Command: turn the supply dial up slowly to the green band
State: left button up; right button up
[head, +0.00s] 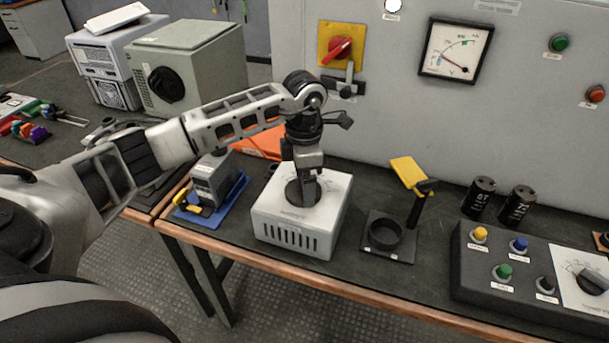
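The supply unit is a white vented box (296,226) near the front of the bench, with a round black dial (293,196) and printed scale marks on its top. My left gripper (308,198) points straight down over the dial and overlaps it. The fingers hide the middle of the dial, and I cannot tell whether they are closed on its knob. A square meter (456,49) on the grey wall panel has a white face with coloured arcs and a thin needle. The needle seems to point to the left; its exact reading is too small to tell. My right gripper is not in view.
A black stand with a ring (386,235) and yellow flag (409,174) is right of the box. Two black cylinders (480,196) and a control box (530,265) stand farther right. A grey device on a blue base (212,186) is left. A red switch (340,49) is behind.

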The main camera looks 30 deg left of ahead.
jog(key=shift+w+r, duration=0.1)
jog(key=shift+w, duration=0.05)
pick_arm(q)
jog(key=c, duration=1)
